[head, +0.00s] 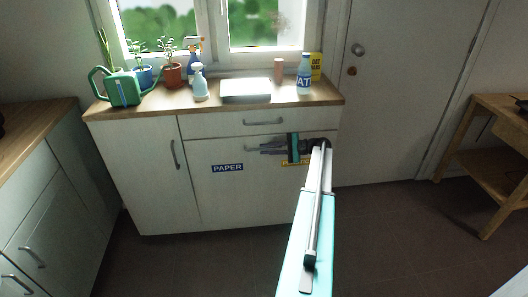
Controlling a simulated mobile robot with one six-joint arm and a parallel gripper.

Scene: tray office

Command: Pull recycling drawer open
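The recycling drawer (240,189) is the large white lower front in the cabinet under the window. It carries a blue PAPER label (227,168) and a yellow label (292,162) that my gripper and arm partly cover. Its front looks flush with the cabinet. Its grey bar handle (251,150) is near the top edge, and its right part is hidden behind my gripper. My gripper (268,148) is at this handle, with its fingers pointing left. I cannot tell whether it touches the handle or whether its fingers are apart.
A shallower drawer (230,126) with its own handle is just above. A cupboard door (140,170) is on the left. The countertop (240,109) holds a green watering can (122,88), plants, bottles and a white box (246,90). The floor (230,260) in front is clear.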

